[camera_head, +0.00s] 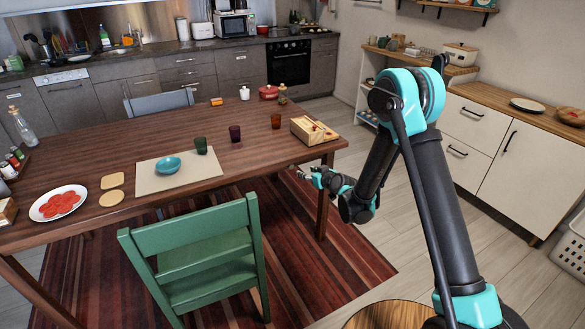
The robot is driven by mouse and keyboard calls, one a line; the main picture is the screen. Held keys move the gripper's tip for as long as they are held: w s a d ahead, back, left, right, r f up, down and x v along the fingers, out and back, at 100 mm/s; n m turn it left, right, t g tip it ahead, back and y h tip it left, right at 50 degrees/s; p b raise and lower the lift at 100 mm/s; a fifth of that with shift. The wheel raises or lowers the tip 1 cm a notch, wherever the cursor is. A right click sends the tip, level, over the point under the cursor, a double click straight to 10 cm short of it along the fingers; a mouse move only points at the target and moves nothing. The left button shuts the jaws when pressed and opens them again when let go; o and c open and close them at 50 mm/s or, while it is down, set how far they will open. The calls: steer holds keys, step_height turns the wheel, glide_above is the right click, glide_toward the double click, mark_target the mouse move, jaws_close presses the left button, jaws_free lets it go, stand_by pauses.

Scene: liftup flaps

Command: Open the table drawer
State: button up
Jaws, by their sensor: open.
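The wooden table (110,150) fills the left and middle of the head view. Its right end is close to my arm. I cannot make out a drawer front or a handle on the side that faces me. My gripper (306,174) is open, small in the view, just below the table top near the right front corner. Its fingers point left toward the table. I cannot tell whether they touch anything, and no held object shows.
A green chair (195,255) stands at the table's front side, left of my gripper. A wooden box (314,130) sits on the table's right end, above my gripper. White cabinets (510,155) line the right. Floor between table and cabinets is clear.

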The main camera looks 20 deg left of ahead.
mark_target(292, 166)
steer(key=x, duration=1.4)
steer(key=shift+w+a+f, duration=0.2)
steer(key=shift+w+a, duration=0.05)
jaws_close()
